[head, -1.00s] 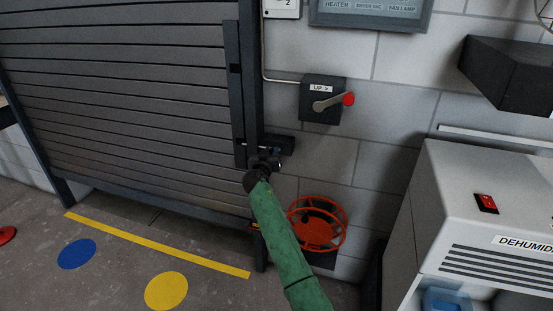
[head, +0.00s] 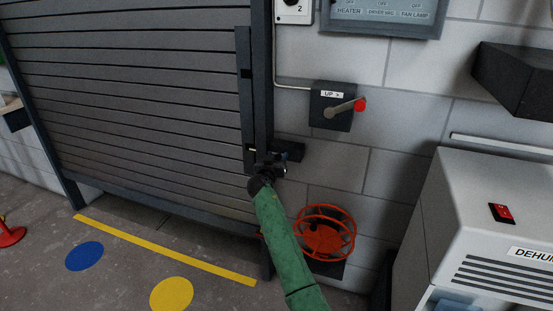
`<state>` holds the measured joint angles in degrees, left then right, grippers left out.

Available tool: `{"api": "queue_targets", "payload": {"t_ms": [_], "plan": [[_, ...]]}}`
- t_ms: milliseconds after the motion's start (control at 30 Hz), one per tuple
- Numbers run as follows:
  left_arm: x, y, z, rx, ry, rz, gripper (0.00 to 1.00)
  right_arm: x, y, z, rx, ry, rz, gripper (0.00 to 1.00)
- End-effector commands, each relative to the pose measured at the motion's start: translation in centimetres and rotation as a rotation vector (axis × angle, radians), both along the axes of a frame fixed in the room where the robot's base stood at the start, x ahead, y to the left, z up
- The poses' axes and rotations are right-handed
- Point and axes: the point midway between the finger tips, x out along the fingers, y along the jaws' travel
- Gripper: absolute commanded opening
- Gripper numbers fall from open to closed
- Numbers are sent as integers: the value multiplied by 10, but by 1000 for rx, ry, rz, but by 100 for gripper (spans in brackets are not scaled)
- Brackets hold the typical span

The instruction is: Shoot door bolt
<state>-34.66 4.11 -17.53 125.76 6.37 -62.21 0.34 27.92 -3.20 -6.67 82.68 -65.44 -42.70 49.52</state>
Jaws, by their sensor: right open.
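The door is a grey slatted roller shutter (head: 150,100) in a dark frame. The door bolt (head: 291,150) is a dark fitting low on the right frame post, partly hidden by my right gripper. My right gripper (head: 274,163), on a green arm, is at the bolt and open. I cannot tell whether its fingers touch the bolt or surround it. My left gripper is not in view.
A box with a red-knobbed lever (head: 345,107) marked UP is on the wall above the bolt. An orange reel (head: 325,235) is below right. A white dehumidifier (head: 490,210) stands at the right. Yellow tape (head: 165,250) and coloured discs mark the floor.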

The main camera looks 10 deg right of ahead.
Motion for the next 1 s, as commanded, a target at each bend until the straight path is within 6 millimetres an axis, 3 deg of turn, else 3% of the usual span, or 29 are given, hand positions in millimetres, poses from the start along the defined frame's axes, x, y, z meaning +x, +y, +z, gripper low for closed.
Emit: {"api": "queue_targets", "payload": {"t_ms": [167, 300, 533, 1000], "plan": [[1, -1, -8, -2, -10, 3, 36, -14, 10, -3, 2, 0, 1, 46], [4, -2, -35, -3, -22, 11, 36, -34, 22, -3, 3, 0, 2, 46], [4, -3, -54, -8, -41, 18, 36, -58, 37, -2, 2, 1, 3, 46], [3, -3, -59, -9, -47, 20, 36, -65, 41, 0, -2, 1, 2, 46]]}}
